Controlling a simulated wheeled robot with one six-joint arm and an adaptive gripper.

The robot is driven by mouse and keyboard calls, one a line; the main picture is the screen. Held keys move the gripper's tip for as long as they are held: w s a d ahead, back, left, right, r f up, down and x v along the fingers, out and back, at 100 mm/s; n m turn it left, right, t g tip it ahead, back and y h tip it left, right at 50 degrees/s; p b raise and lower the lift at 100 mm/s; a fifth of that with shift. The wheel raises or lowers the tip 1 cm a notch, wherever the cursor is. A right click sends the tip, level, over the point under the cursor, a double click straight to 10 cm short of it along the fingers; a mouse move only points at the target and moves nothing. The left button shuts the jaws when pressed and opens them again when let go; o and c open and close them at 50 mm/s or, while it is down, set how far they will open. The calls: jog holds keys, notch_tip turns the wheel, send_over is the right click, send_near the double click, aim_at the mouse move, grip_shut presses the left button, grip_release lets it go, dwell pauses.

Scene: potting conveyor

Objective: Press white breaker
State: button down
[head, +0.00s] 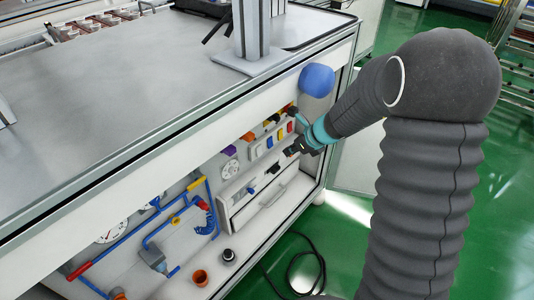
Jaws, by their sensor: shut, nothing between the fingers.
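My gripper (292,151) is shut and empty, at the end of my arm with its teal wrist. It is in front of the right part of the panel under the bench, with its tips just below and right of a row of small coloured breakers. I cannot tell whether the tips touch anything.
The grey bench top (130,75) overhangs the panel. A purple knob (229,152) and a dial (230,170) are left of the breakers. Blue pipes and a pressure gauge (110,230) are further left. A black cable (305,262) lies on the green floor.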

aim_at(260, 151)
jog(key=w+a+r+x, duration=0.1)
jog(key=x, duration=1.1)
jog(key=shift+w+a+b, duration=0.3)
jog(key=shift+w+a, duration=0.05)
jog(key=shift+a, duration=0.25)
